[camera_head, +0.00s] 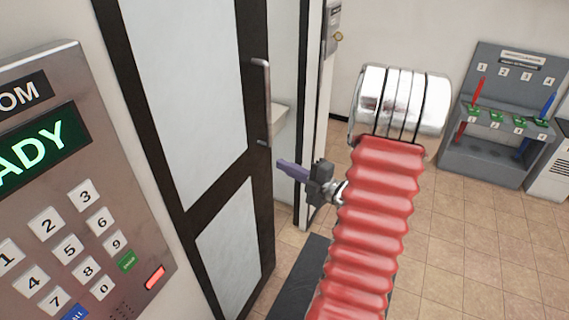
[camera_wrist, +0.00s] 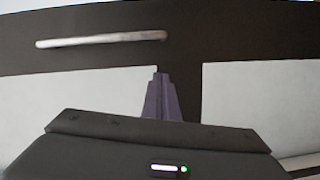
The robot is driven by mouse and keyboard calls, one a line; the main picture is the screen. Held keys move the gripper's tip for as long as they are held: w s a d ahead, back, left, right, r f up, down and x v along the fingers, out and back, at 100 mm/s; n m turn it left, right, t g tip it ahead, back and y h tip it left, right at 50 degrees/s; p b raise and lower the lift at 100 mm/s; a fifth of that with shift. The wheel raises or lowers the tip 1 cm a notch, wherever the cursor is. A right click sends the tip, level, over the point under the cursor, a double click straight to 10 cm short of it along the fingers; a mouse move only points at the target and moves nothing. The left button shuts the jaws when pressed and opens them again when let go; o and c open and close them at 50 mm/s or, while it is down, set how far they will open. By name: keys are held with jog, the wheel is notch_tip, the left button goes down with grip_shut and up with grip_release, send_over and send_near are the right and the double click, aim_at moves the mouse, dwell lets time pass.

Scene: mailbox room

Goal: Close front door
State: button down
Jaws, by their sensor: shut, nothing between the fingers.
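The front door (camera_head: 190,75) is a dark-framed door with pale panels, left of centre in the head view. It stands ajar, with a gap to its right through which a pale wall shows. Its silver bar handle (camera_head: 262,100) is upright near the door's right edge. The handle also shows in the wrist view (camera_wrist: 100,40), lying across the upper left. My gripper (camera_head: 280,163) is shut and empty, just right of the door's edge and below the handle. In the wrist view its purple fingers (camera_wrist: 161,98) point at the dark frame; I cannot tell whether they touch it.
A metal keypad panel (camera_head: 85,200) with a lit green screen fills the left. A grey stand (camera_head: 490,160) with red and blue items and numbered slots is at the right. A dark mat (camera_head: 300,275) lies below my arm. Tiled floor (camera_head: 460,250) is clear at the lower right.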

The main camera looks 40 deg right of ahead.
jog(key=w+d+f, duration=0.1)
jog(key=w+d, duration=0.2)
jog(key=w, duration=0.7)
jog(key=shift+d+f, duration=0.1)
dwell(0.5)
